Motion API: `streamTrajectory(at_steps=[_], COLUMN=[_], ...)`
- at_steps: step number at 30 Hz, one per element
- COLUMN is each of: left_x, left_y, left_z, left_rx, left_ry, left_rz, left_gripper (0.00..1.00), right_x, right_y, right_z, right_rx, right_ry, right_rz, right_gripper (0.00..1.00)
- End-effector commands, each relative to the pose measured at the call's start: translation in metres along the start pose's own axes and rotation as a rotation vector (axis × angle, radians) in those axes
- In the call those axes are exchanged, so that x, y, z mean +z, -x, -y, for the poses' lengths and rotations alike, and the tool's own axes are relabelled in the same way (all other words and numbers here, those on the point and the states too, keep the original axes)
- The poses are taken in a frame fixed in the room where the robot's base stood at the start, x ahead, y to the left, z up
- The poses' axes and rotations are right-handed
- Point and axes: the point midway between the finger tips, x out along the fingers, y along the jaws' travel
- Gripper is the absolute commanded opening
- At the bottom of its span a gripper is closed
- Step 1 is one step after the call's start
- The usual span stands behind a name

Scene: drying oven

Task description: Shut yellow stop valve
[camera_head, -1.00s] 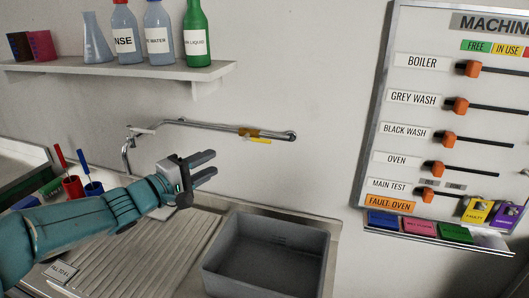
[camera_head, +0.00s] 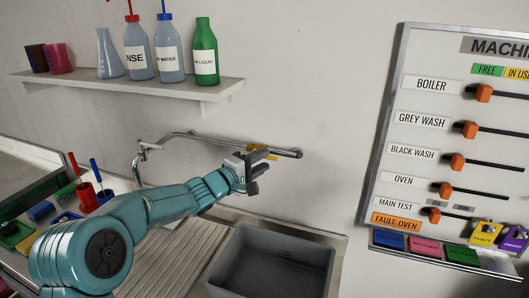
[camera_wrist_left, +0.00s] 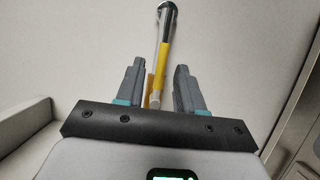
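The yellow stop valve (camera_head: 258,154) sits on a metal pipe (camera_head: 284,152) fixed to the wall above the sink. In the head view, my left gripper (camera_head: 263,165) is right at the valve and hides part of it. In the left wrist view, the yellow valve piece (camera_wrist_left: 162,60) and the pipe run up between the two grey fingers. My left gripper (camera_wrist_left: 160,68) is open there, with a gap visible on each side. A smaller yellow part (camera_wrist_left: 148,90) shows near the left finger. Whether a finger touches the valve cannot be told. My right gripper is not in view.
A grey basin (camera_head: 270,262) stands below the pipe. A shelf (camera_head: 130,84) with several bottles is above on the left. A panel (camera_head: 392,120) with orange-handled sliders is on the right.

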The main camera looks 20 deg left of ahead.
Motion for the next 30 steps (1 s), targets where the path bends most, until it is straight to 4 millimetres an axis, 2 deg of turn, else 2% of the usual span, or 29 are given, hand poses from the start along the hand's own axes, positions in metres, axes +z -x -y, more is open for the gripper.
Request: streamTrajectory(at_steps=[4, 13, 14, 15, 17, 30], left_x=[0.001, 0.001, 0.001, 0.001, 0.000, 0.000], left_y=[-0.015, -0.018, -0.018, -0.018, -0.018, -0.017], left_z=[-0.001, 0.001, 0.001, 0.001, 0.001, 0.001], left_rx=[0.000, 0.000, 0.000, 0.000, 0.000, 0.000], left_ry=[0.000, 0.000, 0.000, 0.000, 0.000, 0.000], left_rz=[0.002, 0.001, 0.001, 0.001, 0.001, 0.000], left_gripper=[0.37, 0.37, 0.31, 0.18, 0.00, 0.00], right_x=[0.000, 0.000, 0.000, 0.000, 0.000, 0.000], right_y=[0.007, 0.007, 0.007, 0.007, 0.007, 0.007], right_z=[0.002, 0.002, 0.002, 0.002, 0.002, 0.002], right_rx=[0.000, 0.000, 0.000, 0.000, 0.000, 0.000], right_ry=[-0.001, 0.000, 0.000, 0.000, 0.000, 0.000], right_rz=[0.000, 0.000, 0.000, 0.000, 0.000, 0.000], right_gripper=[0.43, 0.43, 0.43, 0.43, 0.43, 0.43])
